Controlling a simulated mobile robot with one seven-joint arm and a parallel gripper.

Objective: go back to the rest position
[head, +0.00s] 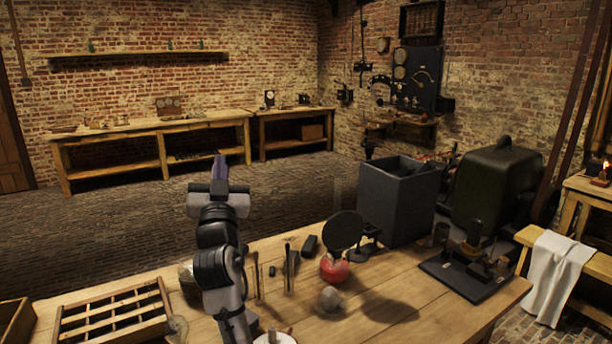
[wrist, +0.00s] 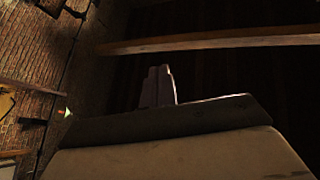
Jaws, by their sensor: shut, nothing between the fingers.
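My gripper (head: 220,168) is raised above the wooden table, at the top of my upright arm, left of the middle in the head view. Its fingers point up and away from the table. In the wrist view the fingers (wrist: 158,86) are together, with nothing between them. The gripper touches nothing and is well apart from the things on the table.
The table (head: 390,310) holds a divided wooden tray (head: 115,312), a red round object (head: 334,269), a dark disc on a stand (head: 343,230), a tall grey box (head: 397,200) and a black base (head: 465,272). Open floor (head: 120,228) lies behind the table.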

